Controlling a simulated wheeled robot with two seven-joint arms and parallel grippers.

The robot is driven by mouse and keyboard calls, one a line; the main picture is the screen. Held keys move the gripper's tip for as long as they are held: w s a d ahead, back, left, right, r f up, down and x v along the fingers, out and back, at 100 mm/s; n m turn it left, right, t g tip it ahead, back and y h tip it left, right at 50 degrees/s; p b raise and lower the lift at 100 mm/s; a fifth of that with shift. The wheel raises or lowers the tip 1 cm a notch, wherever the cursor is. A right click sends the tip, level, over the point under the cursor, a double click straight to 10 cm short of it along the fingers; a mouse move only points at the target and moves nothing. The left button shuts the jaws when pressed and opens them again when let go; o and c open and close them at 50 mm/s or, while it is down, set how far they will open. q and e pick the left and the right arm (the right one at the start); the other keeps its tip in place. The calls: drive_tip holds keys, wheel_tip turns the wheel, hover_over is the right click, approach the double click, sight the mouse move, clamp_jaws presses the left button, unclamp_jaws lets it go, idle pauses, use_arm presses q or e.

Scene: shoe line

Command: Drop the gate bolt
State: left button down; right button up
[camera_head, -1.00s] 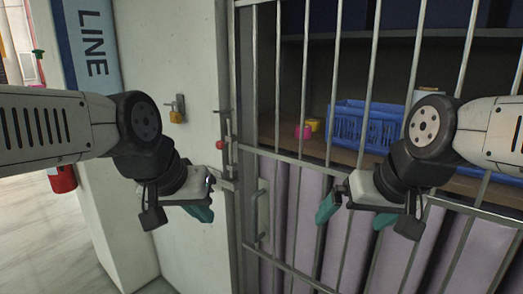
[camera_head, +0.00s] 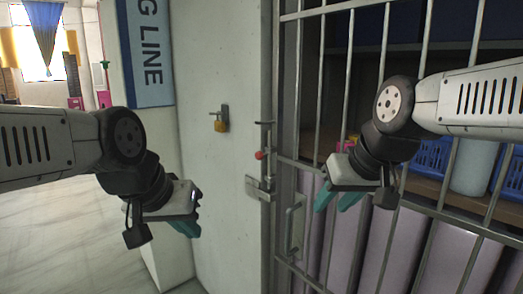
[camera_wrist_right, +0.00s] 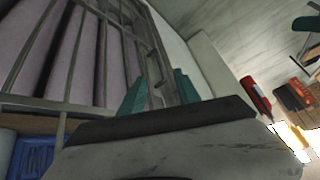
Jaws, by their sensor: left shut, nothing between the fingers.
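The gate bolt is a thin upright rod with a red knob (camera_head: 260,155), at the gate's left edge beside the wall. A metal latch plate (camera_head: 258,188) sits just below the knob. The barred gate (camera_head: 318,120) stands upright and appears closed against the wall's edge. My left gripper (camera_head: 190,229) is shut and empty, in front of the wall, left of and below the bolt. My right gripper (camera_head: 335,206) is open and empty, in front of the gate bars, right of and below the bolt. Its two teal fingers stand apart in the right wrist view (camera_wrist_right: 160,88).
A brass padlock (camera_head: 221,125) hangs from a hasp on the wall, left of the bolt. A gate handle (camera_head: 292,228) is below the bolt. Behind the bars are a shelf, blue baskets (camera_head: 431,158) and purple panels (camera_head: 393,240). Open floor lies at the left.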

drive_tip(key=w+r, duration=0.1)
drive_tip(key=w, duration=0.1)
drive_tip(key=w+a+r+n, duration=0.1)
drive_tip(key=w+r, duration=0.1)
drive_tip(key=w+a+r+n, duration=0.1)
drive_tip(key=w, duration=0.2)
drive_tip(key=shift+r, duration=0.2)
drive_tip(key=c, duration=0.7)
drive_tip(key=shift+n+y, duration=0.3)
drive_tip(key=shift+n, duration=0.6)
drive_tip(key=w+a+r, duration=0.1)
drive_tip(key=w, duration=0.1)
drive_tip(key=w+a+r, duration=0.1)
drive_tip(key=w, duration=0.1)
drive_tip(key=w+a+r, duration=0.1)
drive_tip(key=w, duration=0.2)
drive_tip(key=shift+r, duration=0.1)
clamp_jaws()
drive_tip(key=w+a+r+n, duration=0.3)
drive_tip(key=w+a, duration=0.4)
drive_tip(key=w, duration=0.5)
drive_tip(key=shift+a+n+y, duration=0.3)
drive_tip(key=shift+a, duration=0.05)
drive_tip(key=shift+w, duration=0.1)
